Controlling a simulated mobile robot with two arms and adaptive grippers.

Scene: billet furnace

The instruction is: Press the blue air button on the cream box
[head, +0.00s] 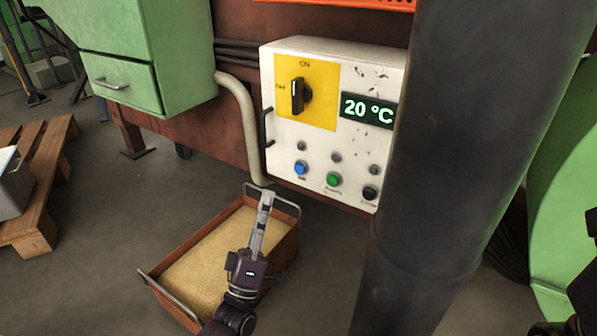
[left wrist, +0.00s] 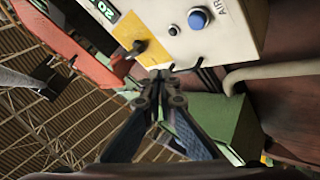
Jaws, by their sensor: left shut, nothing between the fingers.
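The cream box (head: 320,120) is fixed at the middle of the head view, with a row of buttons along its lower front. The blue air button (head: 300,168) is the leftmost of that row. In the left wrist view the blue button (left wrist: 198,18) sits near the top, beside the label "AIR". My left gripper (head: 267,194) is shut and empty, below and left of the blue button, and looks apart from it. Its closed fingertips (left wrist: 160,72) show below the cream box's edge in the left wrist view.
A green button (head: 333,180) and a black button (head: 370,193) sit right of the blue one. A black rotary switch (head: 299,95) is above, a "20 °C" display (head: 367,110) beside it. A dark pillar (head: 440,160) stands right. A rusty tray (head: 283,250) of golden grains lies below.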

